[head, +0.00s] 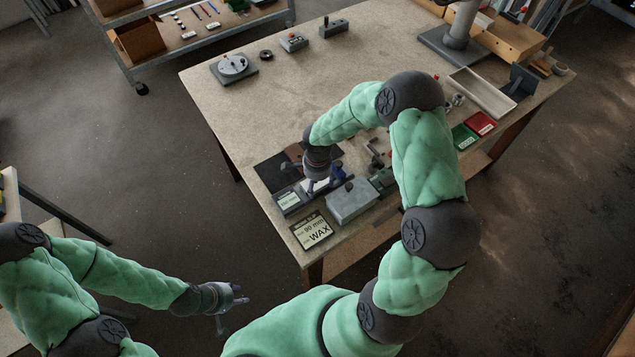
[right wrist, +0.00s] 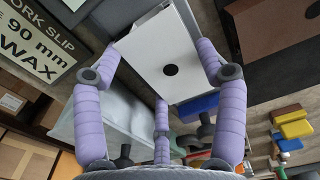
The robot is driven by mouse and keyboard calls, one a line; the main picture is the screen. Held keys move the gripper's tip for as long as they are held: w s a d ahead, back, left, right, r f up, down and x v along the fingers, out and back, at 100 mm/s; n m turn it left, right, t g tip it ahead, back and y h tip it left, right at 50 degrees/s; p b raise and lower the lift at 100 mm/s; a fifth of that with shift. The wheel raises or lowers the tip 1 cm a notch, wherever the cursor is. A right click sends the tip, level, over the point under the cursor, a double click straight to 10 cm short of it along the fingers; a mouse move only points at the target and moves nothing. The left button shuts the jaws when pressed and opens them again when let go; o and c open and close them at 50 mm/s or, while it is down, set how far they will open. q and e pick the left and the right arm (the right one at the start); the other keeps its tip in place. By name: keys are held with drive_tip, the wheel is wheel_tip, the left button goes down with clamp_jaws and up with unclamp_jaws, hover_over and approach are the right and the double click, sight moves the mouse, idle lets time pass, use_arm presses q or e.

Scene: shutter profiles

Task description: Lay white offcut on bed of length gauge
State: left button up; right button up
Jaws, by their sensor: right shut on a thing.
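The white offcut (right wrist: 160,58), a pale block with a dark round hole in its end, is held between the purple fingers of my right gripper (right wrist: 160,72) in the right wrist view. In the head view my right gripper (head: 322,178) is over the length gauge, with the white offcut (head: 315,186) partly showing below it. The length gauge (head: 287,201) is a dark grey fixture with a white label near the table's front-left edge. Its bed is largely hidden; I cannot tell whether the offcut touches it. My left gripper (head: 230,298) is open and empty, away from the table.
A grey box (head: 352,202) stands right of the gauge, and the work slip (head: 312,231) lies in front. A dark mat (head: 272,172) lies behind it. Green and red trays (head: 481,123) and a long pale tray (head: 483,93) are to the right. The table's middle-left is clear.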

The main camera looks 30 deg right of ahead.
sight(317, 185)
drive_tip(key=o, duration=1.1)
drive_tip(key=shift+f, duration=0.15)
drive_tip(key=shift+o, duration=0.2)
wheel_tip(317, 185, up, 12)
drive_tip(key=p, duration=0.1)
drive_tip(key=shift+r, duration=0.2)
